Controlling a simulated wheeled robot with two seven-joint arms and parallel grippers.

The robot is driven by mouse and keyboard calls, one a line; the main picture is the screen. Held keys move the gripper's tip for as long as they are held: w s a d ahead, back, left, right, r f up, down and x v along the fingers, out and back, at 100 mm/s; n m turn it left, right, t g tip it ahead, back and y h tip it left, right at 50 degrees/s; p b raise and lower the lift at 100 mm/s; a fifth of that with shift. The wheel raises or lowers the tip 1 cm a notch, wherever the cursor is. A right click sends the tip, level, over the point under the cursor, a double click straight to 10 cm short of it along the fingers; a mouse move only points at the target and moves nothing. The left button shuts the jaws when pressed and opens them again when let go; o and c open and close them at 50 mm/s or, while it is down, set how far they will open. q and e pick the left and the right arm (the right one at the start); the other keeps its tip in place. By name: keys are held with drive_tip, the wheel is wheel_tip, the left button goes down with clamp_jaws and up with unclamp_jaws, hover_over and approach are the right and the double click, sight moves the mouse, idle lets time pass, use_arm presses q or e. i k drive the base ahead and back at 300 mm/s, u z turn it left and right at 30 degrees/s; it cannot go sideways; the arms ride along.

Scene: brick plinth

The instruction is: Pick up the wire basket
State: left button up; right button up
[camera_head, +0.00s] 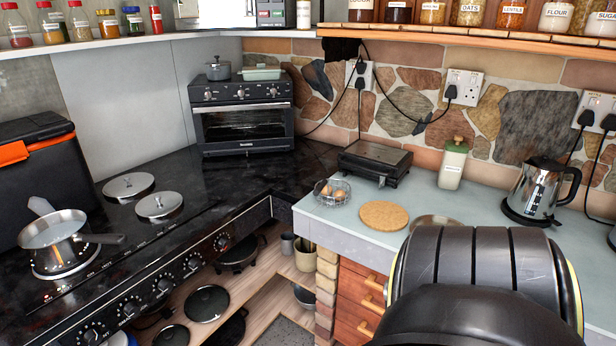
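The wire basket (331,203) is small and round and stands upright on the pale worktop (360,231), near its left edge. It holds a few brown eggs (338,195). Nothing of mine touches the basket. A large dark link of my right arm fills the lower right of the head view, and its gripper is not in view. My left arm and gripper are not in view.
A round cork mat (384,215) lies just right of the basket. A dark grill (375,162) stands behind it, with a lidded jar (452,164) and a kettle (537,190) further right. A pan (57,237) sits on the black hob at left.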

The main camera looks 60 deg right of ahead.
sight(318, 191)
drive_tip(key=z, duration=2.25)
